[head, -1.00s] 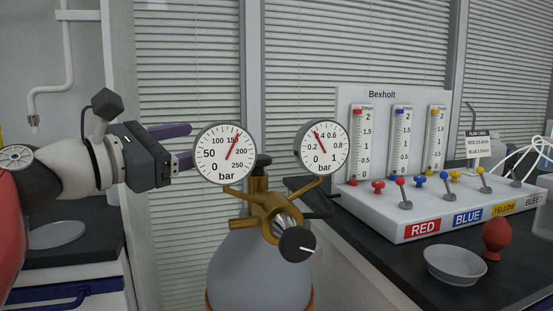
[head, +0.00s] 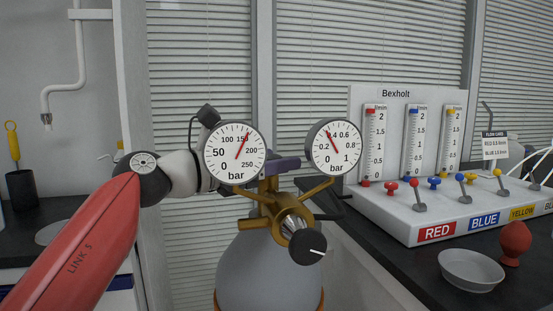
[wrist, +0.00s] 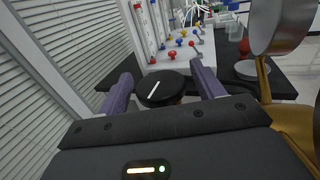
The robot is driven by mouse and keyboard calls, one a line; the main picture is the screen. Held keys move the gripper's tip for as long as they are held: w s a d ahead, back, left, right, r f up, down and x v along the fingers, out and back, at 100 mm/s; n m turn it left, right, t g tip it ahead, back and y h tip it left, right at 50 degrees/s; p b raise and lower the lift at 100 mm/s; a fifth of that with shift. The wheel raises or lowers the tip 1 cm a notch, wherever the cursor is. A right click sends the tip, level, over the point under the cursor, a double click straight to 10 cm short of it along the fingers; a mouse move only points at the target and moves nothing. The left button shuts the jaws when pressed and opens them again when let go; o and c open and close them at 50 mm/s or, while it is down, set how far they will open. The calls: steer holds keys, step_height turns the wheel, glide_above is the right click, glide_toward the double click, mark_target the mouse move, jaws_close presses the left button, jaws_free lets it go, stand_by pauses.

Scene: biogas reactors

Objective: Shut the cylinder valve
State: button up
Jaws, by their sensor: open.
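The cylinder valve's black round knob (wrist: 162,88) with a white line shows in the wrist view, between the two purple fingers of my gripper (wrist: 161,72). The fingers are open, one on each side of the knob, with narrow gaps showing. In the head view my gripper (head: 283,165) is behind the two gauges, with a purple finger showing between them at the cylinder's top. The valve knob is hidden there. The grey gas cylinder (head: 268,268) stands upright below, with a brass regulator (head: 270,208) and its black front knob (head: 301,247).
The left gauge (head: 235,152) reads about 150 bar and the right gauge (head: 334,146) about 0.3 bar; both stand close to my wrist. Right is a flowmeter panel (head: 396,93) with coloured knobs, on a dark bench with a grey dish (head: 471,270) and red bulb (head: 515,238).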

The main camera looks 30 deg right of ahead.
steer(key=shift+d, duration=0.6)
steer(key=c, duration=1)
steer(key=shift+o, duration=0.2)
